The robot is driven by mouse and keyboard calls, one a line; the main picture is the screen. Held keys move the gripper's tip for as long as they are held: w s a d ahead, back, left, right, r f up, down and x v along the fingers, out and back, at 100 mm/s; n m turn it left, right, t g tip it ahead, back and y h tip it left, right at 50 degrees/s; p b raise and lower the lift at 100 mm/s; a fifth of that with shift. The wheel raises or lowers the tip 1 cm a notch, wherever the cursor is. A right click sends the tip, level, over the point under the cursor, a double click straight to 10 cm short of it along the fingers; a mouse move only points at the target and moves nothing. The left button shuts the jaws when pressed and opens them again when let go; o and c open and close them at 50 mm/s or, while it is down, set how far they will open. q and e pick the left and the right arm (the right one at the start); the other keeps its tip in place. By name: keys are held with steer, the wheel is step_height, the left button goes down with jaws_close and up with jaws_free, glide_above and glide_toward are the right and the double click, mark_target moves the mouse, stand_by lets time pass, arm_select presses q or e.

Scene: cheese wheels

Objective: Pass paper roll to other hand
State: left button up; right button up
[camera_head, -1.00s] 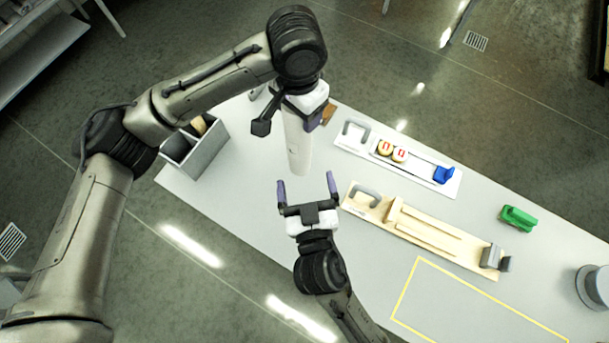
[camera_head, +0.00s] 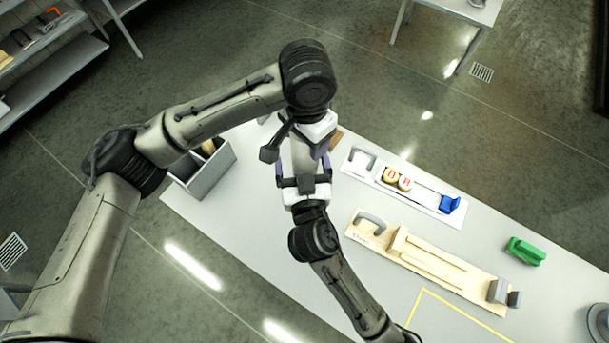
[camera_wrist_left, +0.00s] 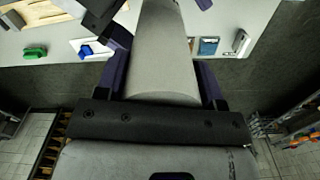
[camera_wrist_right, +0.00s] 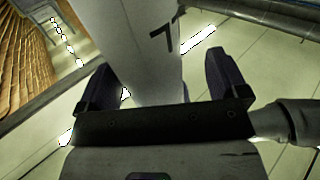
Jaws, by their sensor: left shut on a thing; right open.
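The paper roll (camera_head: 302,157) is a pale grey-white cylinder hanging below my left gripper (camera_head: 312,148) in the head view. The left wrist view shows the roll (camera_wrist_left: 168,50) between the left gripper's fingers (camera_wrist_left: 160,80), which are shut on it. My right gripper (camera_head: 303,172) is at the lower part of the roll, its fingers on either side. In the right wrist view the roll (camera_wrist_right: 125,45), with a dark mark, stands between the open right fingers (camera_wrist_right: 165,80); a gap shows on the right side. The roll's lower end is hidden in the head view.
Below is a long grey table (camera_head: 260,240). The table's left front part is clear.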

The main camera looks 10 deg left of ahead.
steer(key=shift+w+a, duration=0.15)
steer(key=shift+w, duration=0.4)
arm_select(q)
steer(key=shift+d, duration=0.1)
arm_select(e)
steer(key=shift+s+a, duration=0.1)
steer(key=shift+a, duration=0.05)
steer(key=c, duration=1.1)
arm_select(q)
steer(key=o, duration=1.3)
steer(key=shift+c, duration=0.2)
arm_select(e)
steer(key=shift+r, duration=0.15)
steer(key=shift+c, duration=0.7)
arm_select(q)
steer(key=o, duration=0.4)
steer(key=shift+c, duration=0.2)
steer(key=shift+r, duration=0.15)
